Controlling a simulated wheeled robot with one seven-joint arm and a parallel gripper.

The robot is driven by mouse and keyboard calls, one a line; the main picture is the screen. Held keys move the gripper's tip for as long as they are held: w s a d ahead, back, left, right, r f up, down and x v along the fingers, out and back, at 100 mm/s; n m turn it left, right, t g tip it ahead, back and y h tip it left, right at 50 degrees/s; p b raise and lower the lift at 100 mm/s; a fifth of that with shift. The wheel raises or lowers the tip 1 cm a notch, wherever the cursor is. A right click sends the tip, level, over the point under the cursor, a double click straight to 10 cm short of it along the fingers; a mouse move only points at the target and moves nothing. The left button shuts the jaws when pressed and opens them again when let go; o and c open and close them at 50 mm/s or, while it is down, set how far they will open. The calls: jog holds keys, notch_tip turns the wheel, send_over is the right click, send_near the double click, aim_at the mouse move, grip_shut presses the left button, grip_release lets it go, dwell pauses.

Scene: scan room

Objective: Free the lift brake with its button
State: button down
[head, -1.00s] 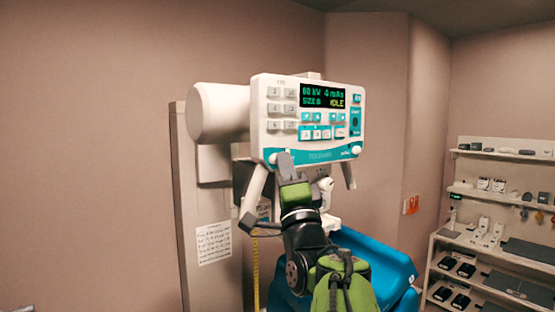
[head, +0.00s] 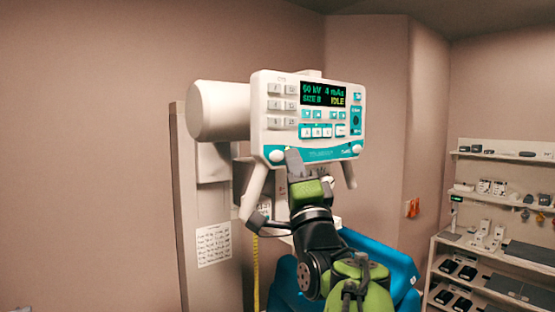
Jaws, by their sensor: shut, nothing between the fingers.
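The white control head (head: 258,110) hangs from a wall column, with a green-lettered screen (head: 322,94) reading 60 kV, 4 mAs, SIZE B and IDLE. Rows of small white and teal buttons sit around the screen. A round white button (head: 276,155) is at the lower left of its teal bottom strip, and another (head: 356,149) at the lower right. Which one is the lift brake button, I cannot read. My gripper (head: 293,156) is shut and empty, fingers pointing up in front of the strip, just right of the lower-left button. Whether it touches the panel I cannot tell.
A blue chair (head: 375,250) stands below, behind my arm. Shelves (head: 490,240) with devices line the right wall. A paper notice (head: 213,244) is on the column. The air left of the column is clear.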

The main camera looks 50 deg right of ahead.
jog(key=s+b, duration=0.1)
jog(key=s, duration=0.1)
jog(key=s+a+b, duration=0.1)
jog(key=s, duration=0.1)
jog(key=shift+s+f, duration=0.1)
jog(key=shift+f, duration=0.05)
dwell(0.7)
